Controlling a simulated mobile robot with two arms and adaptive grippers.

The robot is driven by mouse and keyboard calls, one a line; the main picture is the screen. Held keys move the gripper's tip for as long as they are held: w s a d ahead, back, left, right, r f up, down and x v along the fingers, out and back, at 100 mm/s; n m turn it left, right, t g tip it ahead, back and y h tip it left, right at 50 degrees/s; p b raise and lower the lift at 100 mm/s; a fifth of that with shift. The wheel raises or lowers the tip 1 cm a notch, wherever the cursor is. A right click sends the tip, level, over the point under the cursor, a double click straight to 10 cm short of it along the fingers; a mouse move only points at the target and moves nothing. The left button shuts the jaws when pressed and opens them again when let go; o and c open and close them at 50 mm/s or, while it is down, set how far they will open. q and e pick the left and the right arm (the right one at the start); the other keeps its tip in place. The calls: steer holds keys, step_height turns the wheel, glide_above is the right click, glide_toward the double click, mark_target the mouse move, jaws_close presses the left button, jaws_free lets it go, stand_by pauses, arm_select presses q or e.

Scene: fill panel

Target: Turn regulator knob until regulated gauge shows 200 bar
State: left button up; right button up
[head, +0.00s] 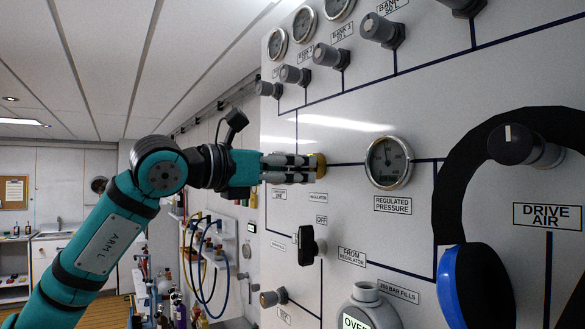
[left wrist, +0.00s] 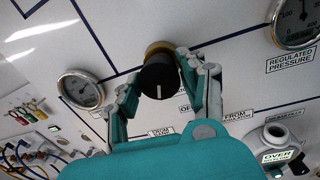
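The regulator knob is black with a pale line and a brass-coloured base. It shows between my fingers in the left wrist view (left wrist: 159,80); in the head view only its brass base (head: 320,166) shows past the fingertips. My left gripper (head: 305,168) reaches it from the left, its fingers on both sides of the knob with no clear gap; it also shows in the left wrist view (left wrist: 160,78). The regulated pressure gauge (head: 389,163) is to the right of the knob; its reading is too small to tell. It is partly cut off in the left wrist view (left wrist: 298,22). My right gripper is out of view.
A black valve handle (head: 308,245) sits below the knob. Black-and-blue ear defenders (head: 480,285) hang at the right by the drive air knob (head: 522,145). Grey bank knobs (head: 383,30) and several gauges line the panel's top. A grey fitting (head: 366,305) juts out below.

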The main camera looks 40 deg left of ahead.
arm_select(q)
steer(key=c, duration=0.7)
steer(key=shift+f+m+b, duration=0.1)
steer(key=shift+m+b, duration=0.3)
steer(key=shift+m, duration=0.6)
steer(key=shift+c, duration=0.2)
steer(key=o, duration=1.2)
steer(key=shift+s, duration=0.1)
steer(key=v, duration=1.2)
